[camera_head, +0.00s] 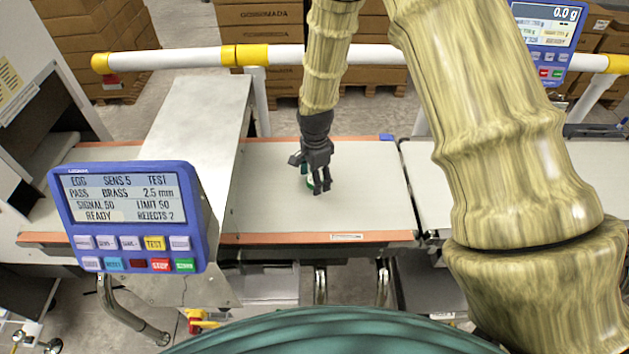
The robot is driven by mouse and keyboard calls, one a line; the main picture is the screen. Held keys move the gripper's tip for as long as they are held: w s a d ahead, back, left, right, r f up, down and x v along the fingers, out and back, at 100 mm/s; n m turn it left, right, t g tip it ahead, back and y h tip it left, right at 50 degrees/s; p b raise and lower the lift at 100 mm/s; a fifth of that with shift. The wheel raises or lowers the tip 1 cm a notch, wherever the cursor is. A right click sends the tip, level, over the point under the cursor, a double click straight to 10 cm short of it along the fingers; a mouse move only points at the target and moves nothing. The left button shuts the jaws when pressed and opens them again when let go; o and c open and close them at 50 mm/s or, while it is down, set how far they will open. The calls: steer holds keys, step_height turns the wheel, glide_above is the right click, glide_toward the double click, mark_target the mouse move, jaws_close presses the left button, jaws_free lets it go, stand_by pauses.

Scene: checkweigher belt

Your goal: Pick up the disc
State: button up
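My gripper (318,188), dark grey, points down over the white belt (375,205) near its middle. A small green and white object (309,182) shows at the left of its fingers, mostly hidden behind them. It may be the disc, but too little shows to be sure of its shape. I cannot tell whether the fingers touch it or whether they are open or shut.
A metal detector housing (205,115) covers the belt on the left, with a blue control panel (130,215) in front. A white and yellow rail (180,58) runs behind. A second display (545,35) reads 0.0 g. The belt around my gripper is clear.

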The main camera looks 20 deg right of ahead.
steer(key=c, duration=0.8)
steer(key=shift+r, duration=0.1)
